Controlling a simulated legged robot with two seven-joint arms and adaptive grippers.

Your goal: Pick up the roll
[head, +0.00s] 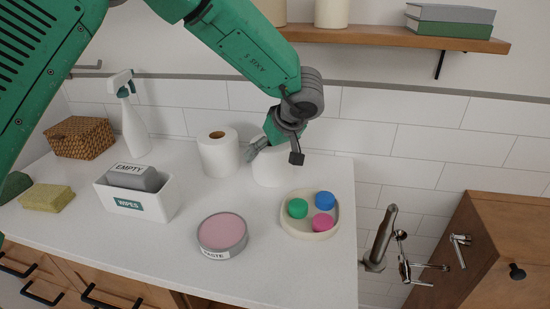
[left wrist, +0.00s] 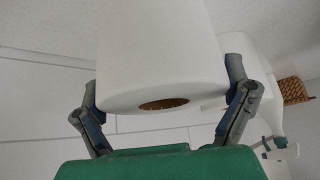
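A white paper roll (head: 272,171) stands upright on the counter, partly hidden behind my left gripper (head: 277,155). In the left wrist view the roll (left wrist: 160,60) fills the space between the two fingers, with its brown core hole facing my palm. My left gripper (left wrist: 165,85) is spread wide, one finger on each side of the roll. The fingertips are very close to its sides; I cannot tell if they touch. A second white roll (head: 218,153) stands just left of it and shows behind the right finger (left wrist: 240,60). My right gripper is not in view.
A round dish (head: 290,226) with coloured discs and a pink-topped paste tin (head: 222,233) stand in front. A wipes box (head: 137,200), a spray bottle (head: 134,125), a basket (head: 78,138) and a sponge (head: 47,198) are left. A wooden shelf (head: 385,38) hangs above.

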